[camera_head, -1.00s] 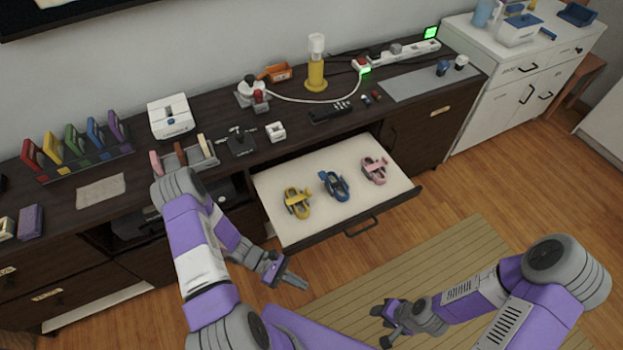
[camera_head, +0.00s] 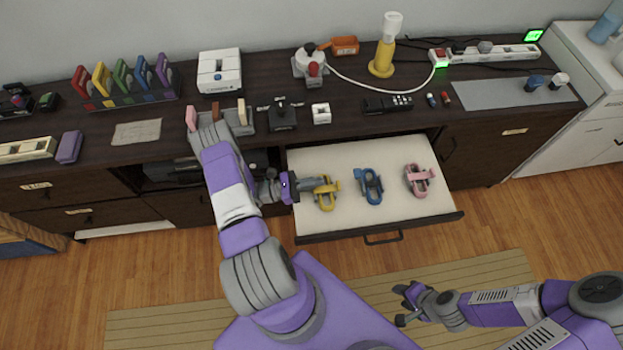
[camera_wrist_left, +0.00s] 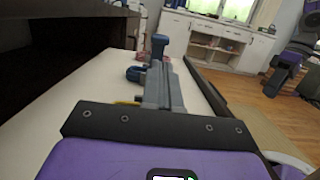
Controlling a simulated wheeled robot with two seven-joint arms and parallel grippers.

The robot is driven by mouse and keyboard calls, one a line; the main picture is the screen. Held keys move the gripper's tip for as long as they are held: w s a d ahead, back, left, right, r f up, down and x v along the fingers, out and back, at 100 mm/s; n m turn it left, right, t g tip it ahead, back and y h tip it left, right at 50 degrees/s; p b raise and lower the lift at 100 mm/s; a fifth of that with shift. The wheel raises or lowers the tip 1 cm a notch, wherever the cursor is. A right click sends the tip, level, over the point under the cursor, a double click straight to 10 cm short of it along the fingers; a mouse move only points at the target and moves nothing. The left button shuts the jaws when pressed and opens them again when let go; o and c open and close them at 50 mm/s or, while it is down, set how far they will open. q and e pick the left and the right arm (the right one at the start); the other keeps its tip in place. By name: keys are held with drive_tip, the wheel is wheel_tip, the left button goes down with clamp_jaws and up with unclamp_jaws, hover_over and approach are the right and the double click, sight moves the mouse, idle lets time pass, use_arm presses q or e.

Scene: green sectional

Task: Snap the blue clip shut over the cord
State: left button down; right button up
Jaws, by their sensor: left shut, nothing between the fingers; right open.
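The blue clip (camera_head: 370,186) sits in the middle of the open drawer, between a yellow clip (camera_head: 326,194) and a pink clip (camera_head: 418,180). My left gripper (camera_head: 318,184) is shut and empty at the yellow clip, left of the blue clip; I cannot tell whether it touches the yellow one. A white cord (camera_head: 375,90) lies on the cabinet top; I see none in the blue clip. My right gripper (camera_head: 407,304) is open, low over the mat.
The pale drawer (camera_head: 300,163) is pulled out, with bare room in front of and behind the clips. Its front edge and handle (camera_head: 383,237) face me. The dark cabinet top above holds a remote (camera_head: 387,104), a yellow lamp (camera_head: 384,60) and a power strip (camera_head: 490,52).

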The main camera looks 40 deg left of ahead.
use_arm(q)
drive_tip(key=b+x, duration=0.1)
drive_tip(key=x, duration=0.8)
drive_tip(key=shift+d, duration=0.2)
drive_tip(key=shift+w, duration=0.15)
